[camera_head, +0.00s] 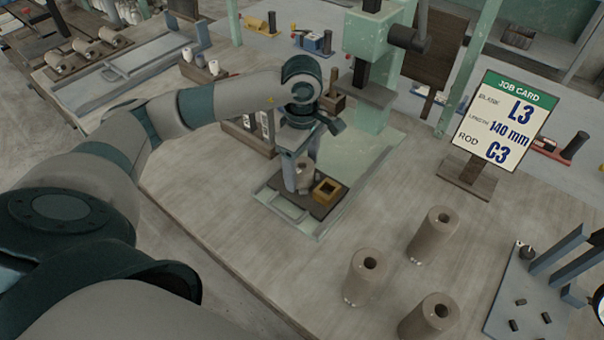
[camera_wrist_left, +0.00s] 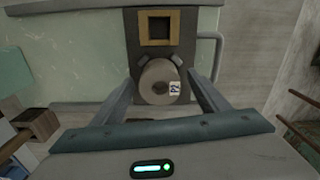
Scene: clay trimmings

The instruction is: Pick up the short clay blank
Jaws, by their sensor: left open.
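A grey-brown clay blank (camera_head: 305,178) stands on a dark board on the green machine's base, partly hidden by my left gripper. In the left wrist view the same blank (camera_wrist_left: 157,76) shows end-on, with a round hole and a white tag that seems to read P2. My left gripper (camera_head: 299,172) points down over it. Its open fingers (camera_wrist_left: 163,88) lie on either side of the blank, and I cannot tell whether they touch it. Three larger-looking blanks (camera_head: 430,235) (camera_head: 364,275) (camera_head: 430,320) stand on the table to the right. My right gripper is out of view.
A yellow square-holed block (camera_head: 327,191) sits close beside the blank. The green machine (camera_head: 377,60) rises behind. A job card (camera_head: 500,120) reads L3, 140 mm, C3. A grey fixture plate (camera_head: 520,300) lies at far right.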

